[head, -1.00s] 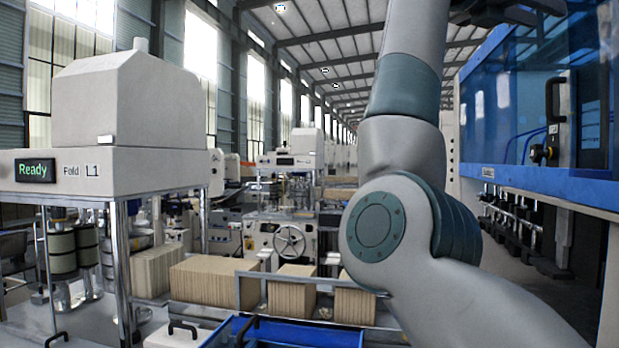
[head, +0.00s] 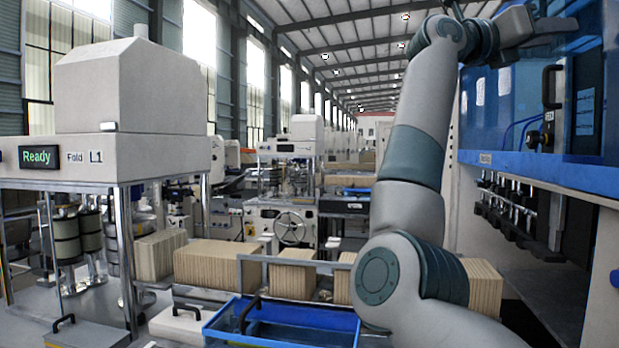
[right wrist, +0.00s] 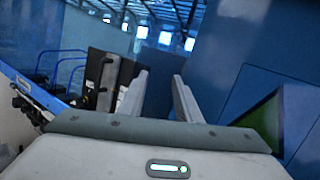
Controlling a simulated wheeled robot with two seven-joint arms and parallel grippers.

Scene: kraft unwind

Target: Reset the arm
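My right arm (head: 415,150) rises from the lower right and bends at its top toward the blue machine on the right. My right gripper (head: 560,30) is high at the upper right, in front of the blue machine's window panel. In the right wrist view its two fingers (right wrist: 160,78) stand apart with nothing between them. My left arm and left gripper do not show.
The blue-framed machine (head: 540,160) stands close on the right. A blue tray (head: 340,325) and rows of brown kraft stacks (head: 215,262) lie low in front. A grey folding machine (head: 130,95) marked "Ready" stands left. The upper middle is open.

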